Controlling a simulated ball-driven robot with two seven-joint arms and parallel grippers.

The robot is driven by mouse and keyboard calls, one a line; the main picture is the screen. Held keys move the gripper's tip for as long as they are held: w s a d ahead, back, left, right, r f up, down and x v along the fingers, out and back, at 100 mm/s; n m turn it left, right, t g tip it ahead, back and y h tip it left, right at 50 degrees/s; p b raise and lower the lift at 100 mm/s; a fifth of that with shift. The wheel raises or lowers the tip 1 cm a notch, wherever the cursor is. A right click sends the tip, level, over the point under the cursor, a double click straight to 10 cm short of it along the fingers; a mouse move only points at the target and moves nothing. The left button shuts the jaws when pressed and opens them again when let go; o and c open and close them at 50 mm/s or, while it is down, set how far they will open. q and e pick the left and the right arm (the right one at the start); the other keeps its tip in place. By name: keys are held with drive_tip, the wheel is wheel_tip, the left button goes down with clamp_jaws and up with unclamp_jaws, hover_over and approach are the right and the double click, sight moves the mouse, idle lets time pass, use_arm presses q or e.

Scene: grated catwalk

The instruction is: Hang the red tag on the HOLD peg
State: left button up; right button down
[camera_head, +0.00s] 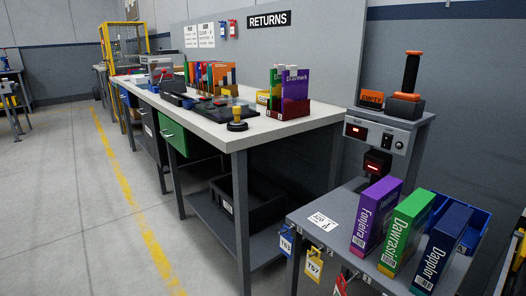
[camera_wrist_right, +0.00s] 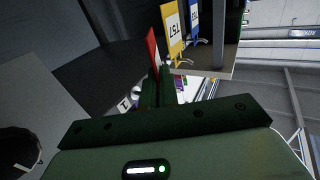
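A red tag (camera_head: 340,285) hangs at the front edge of the small grey table, partly cut off by the picture's bottom. In the right wrist view the red tag (camera_wrist_right: 153,46) shows nearly edge-on, at the tips of my right gripper (camera_wrist_right: 159,70). Its two dark fingers are close together, apparently with the tag's end between them. The yellow tag (camera_head: 314,268), marked T57, and a blue tag (camera_head: 286,242) hang beside it on hooks. My left gripper is not in view. No peg with a readable HOLD label shows.
Purple (camera_head: 377,214), green (camera_head: 405,233) and dark blue (camera_head: 441,249) boxes stand on the small table (camera_head: 303,217), with a blue bin (camera_head: 464,221) behind. A long workbench (camera_head: 225,131) carries several items. Small red and blue items (camera_head: 228,29) hang on the RETURNS wall. The left floor is clear.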

drive_tip(key=shift+s+a+p, duration=0.45)
drive_tip(key=shift+s+a, duration=0.25)
drive_tip(key=shift+a, duration=0.2)
drive_tip(key=shift+s+a+p, duration=0.45)
drive_tip(key=shift+s+a, duration=0.25)
drive_tip(key=shift+a, duration=0.15)
